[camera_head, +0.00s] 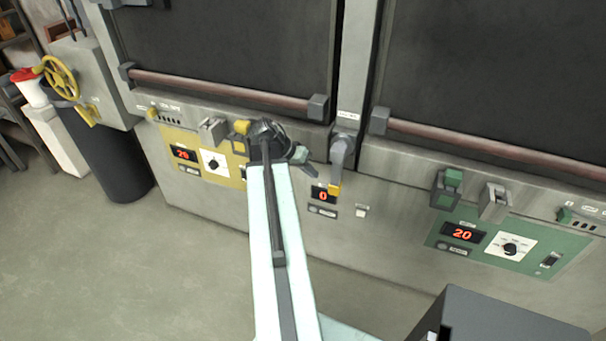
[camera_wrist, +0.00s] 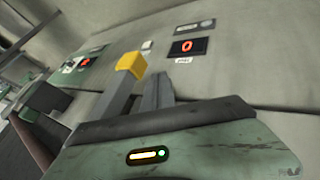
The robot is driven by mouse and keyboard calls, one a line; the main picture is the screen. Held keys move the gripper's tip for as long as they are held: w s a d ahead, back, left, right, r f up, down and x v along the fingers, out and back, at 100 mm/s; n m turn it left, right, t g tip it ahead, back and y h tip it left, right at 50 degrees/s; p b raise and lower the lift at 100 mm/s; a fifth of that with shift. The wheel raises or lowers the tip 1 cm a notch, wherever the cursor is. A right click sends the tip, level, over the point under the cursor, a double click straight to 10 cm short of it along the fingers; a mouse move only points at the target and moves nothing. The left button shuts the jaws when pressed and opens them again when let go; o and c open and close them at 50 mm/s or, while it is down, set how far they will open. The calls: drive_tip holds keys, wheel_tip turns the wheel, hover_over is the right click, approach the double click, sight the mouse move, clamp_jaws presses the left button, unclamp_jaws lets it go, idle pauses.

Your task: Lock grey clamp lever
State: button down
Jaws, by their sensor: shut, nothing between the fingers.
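The grey clamp lever (camera_head: 339,152) hangs down from its pivot between the two dark doors, its yellow tip (camera_head: 335,189) lowest, beside the red "0" display. In the wrist view, the lever (camera_wrist: 116,103) and its yellow tip (camera_wrist: 131,64) show just left of my fingers. My gripper (camera_head: 302,156) is shut and empty, a little left of the lever in the head view. In the wrist view the closed fingers (camera_wrist: 160,92) point at the panel, close beside the lever. I cannot tell whether they touch it.
Red-brown door bars (camera_head: 225,93) run across both doors above the panel. A yellow control panel (camera_head: 203,160) is at left, partly behind my arm. A green control panel (camera_head: 506,250) and a green-capped latch (camera_head: 447,188) are at right. Floor is clear at lower left.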

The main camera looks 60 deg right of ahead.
sight(337, 171)
drive_tip(key=shift+s+d+f+p, duration=0.1)
drive_tip(key=shift+s+p, duration=0.1)
drive_tip(key=shift+s, duration=0.9)
drive_tip(key=shift+s+d+f+p, duration=0.1)
drive_tip(key=shift+s+p, duration=0.1)
drive_tip(key=shift+s, duration=0.85)
